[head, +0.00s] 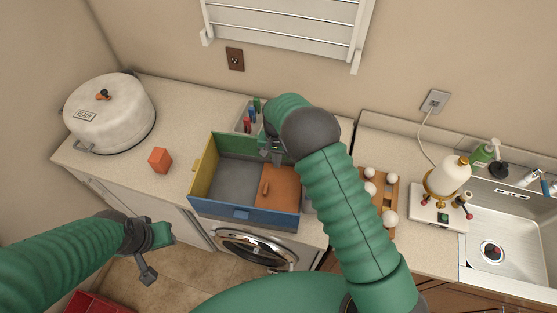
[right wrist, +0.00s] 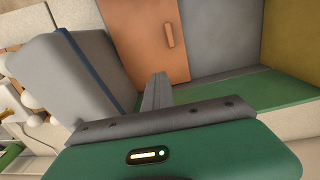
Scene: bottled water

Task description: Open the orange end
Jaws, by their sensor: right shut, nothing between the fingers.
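An open box (head: 245,212) on the counter has a blue front, a yellow left wall and a green back wall. An orange panel (head: 278,184) with a small orange handle (head: 264,187) covers its right part; a grey surface fills the left. My right gripper (head: 272,153) is at the box's back right, partly hidden by its own wrist. In the right wrist view its fingers (right wrist: 157,92) are shut and empty, in front of the orange panel (right wrist: 148,40), with the handle (right wrist: 169,34) beyond, apart. My left gripper (head: 148,258) hangs before the counter, away from the box; its jaw state is unclear.
A white lidded pot (head: 110,112) and an orange block (head: 160,160) stand left. Small bottles (head: 248,120) sit behind the box. A wooden tray with white balls (head: 390,190), a white device (head: 447,175) and a sink (head: 510,235) lie right. A washing machine (head: 250,250) is below.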

